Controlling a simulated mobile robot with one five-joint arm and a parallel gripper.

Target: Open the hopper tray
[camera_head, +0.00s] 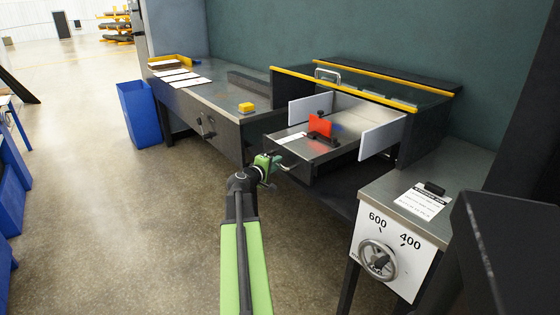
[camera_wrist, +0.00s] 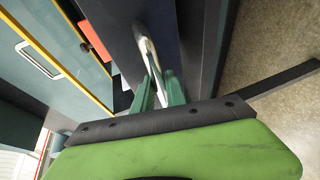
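The hopper tray (camera_head: 330,148) stands out from the dark machine housing, with grey side walls and a red upright piece (camera_head: 320,125) on it. Its curved metal handle (camera_head: 287,166) is on the front face. My gripper (camera_head: 272,163) is at this handle, at the tray's front left. In the wrist view, the handle (camera_wrist: 150,52) runs between my two green fingers (camera_wrist: 158,88), which sit close on either side of it. The exact contact is partly hidden between the fingers.
A long steel bench (camera_head: 215,100) with white sheets and a yellow block (camera_head: 246,107) stands to the left. A box with a handwheel (camera_head: 378,260) stands at the right front. A blue bin (camera_head: 139,113) is on the floor. The floor left of my arm is clear.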

